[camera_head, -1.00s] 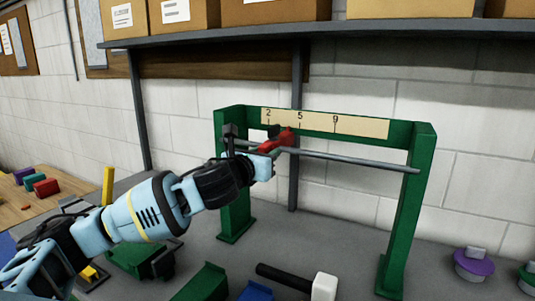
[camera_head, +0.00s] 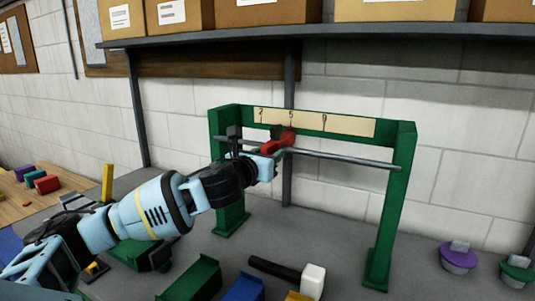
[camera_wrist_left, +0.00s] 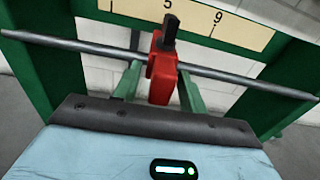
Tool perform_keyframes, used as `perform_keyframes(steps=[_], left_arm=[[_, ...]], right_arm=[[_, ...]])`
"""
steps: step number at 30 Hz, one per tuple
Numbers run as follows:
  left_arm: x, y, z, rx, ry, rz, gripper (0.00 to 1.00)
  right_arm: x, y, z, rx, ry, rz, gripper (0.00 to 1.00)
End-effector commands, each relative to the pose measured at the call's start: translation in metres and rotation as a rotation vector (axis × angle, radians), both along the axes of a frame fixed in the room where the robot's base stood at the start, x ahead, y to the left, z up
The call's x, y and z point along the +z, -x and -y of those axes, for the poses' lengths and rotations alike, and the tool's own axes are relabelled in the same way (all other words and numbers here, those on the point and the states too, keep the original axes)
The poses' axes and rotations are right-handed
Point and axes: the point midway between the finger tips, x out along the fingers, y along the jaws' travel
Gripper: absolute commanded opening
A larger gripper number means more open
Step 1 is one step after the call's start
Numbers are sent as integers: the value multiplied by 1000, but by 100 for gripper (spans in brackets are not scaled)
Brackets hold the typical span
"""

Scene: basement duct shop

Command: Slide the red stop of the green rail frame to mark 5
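The green rail frame (camera_head: 391,195) stands on the grey bench, with a pale scale (camera_head: 345,125) marked 2, 5 and 9 on its top bar. The red stop (camera_head: 278,144) sits on the grey rod, its upper end close to below mark 5. In the left wrist view the red stop (camera_wrist_left: 163,80) has a black upright piece just under the 5. My left gripper (camera_head: 268,160) is at the stop. In the wrist view, what look like its two fingers flank the stop, with a narrow gap showing on the left. My right gripper is not in view.
A hammer (camera_head: 313,280) with a black handle lies in front of the frame. Green and blue blocks lie near the bench front. A purple round piece (camera_head: 458,256) is at the right. A shelf with boxes (camera_head: 260,38) runs above the frame.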

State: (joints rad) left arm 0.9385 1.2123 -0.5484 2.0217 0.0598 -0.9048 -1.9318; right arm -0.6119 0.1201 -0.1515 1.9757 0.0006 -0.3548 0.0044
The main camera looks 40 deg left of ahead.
Motion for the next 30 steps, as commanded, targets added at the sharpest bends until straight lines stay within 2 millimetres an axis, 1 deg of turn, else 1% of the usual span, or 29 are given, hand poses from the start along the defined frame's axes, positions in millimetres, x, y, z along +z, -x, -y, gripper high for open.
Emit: perform_keyframes(steps=[6,10,14,21,25,30], left_arm=[[2,1,-1,2,-1,3,42],[2,7,0,3,-4,3,42],[1,22,4,1,-5,1,42],[0,56,12,1,-7,-2,42],[1,68,14,3,-4,0,42],[1,75,17,1,-2,1,42]], right_arm=[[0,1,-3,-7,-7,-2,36],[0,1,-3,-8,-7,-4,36],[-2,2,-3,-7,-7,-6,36],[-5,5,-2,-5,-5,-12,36],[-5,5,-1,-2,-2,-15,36],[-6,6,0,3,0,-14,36]])
